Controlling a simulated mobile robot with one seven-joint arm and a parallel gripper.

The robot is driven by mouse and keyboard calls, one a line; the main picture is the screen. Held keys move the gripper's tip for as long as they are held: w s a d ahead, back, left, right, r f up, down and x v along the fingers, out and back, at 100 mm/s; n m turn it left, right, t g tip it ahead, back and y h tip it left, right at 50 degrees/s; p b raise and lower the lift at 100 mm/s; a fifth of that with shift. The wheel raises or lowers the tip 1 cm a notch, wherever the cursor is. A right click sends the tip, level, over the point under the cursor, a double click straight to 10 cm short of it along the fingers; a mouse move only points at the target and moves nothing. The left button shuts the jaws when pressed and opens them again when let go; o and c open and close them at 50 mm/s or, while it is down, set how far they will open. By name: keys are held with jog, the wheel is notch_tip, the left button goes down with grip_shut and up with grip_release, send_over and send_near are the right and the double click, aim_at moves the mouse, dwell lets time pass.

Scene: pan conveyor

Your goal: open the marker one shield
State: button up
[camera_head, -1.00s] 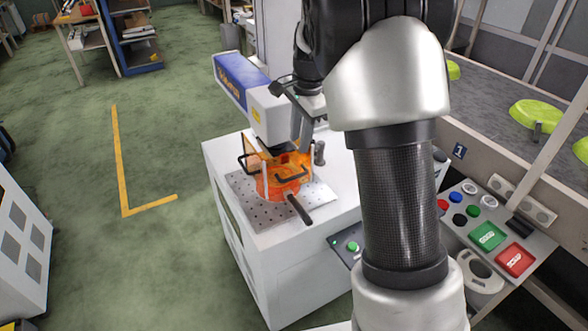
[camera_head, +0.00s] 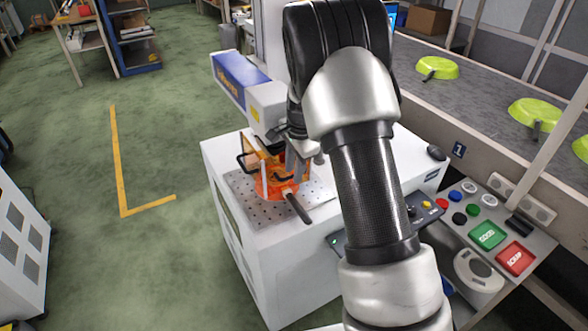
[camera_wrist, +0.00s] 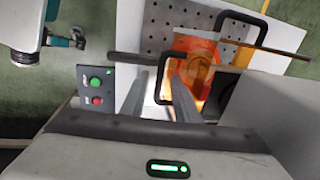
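Marker one (camera_head: 240,82) is a blue and white machine head over a white cabinet with a perforated plate (camera_head: 245,206). Its transparent orange shield (camera_head: 268,187) stands around the work spot, and it also shows in the wrist view (camera_wrist: 203,62). A pan's dark handle (camera_head: 298,208) sticks out from under the shield; the pan's body is seen only through the orange. My gripper (camera_wrist: 158,77) is open, its two fingers apart, with a black shield handle (camera_wrist: 162,90) at the fingertips. I cannot tell whether they touch it. A second black handle (camera_wrist: 240,17) is farther off.
A button box (camera_wrist: 97,88) with green and red buttons is close to my gripper. A conveyor (camera_head: 475,95) with lime-green pans (camera_head: 437,68) runs at the right, beside a panel with green and red buttons (camera_head: 488,235).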

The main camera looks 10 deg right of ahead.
jog(key=shift+c, duration=0.4)
grip_shut()
notch_tip(320, 180, up, 11)
jog(key=p, duration=0.6)
jog(key=shift+f, duration=0.15)
jog(key=shift+o, duration=0.4)
grip_release()
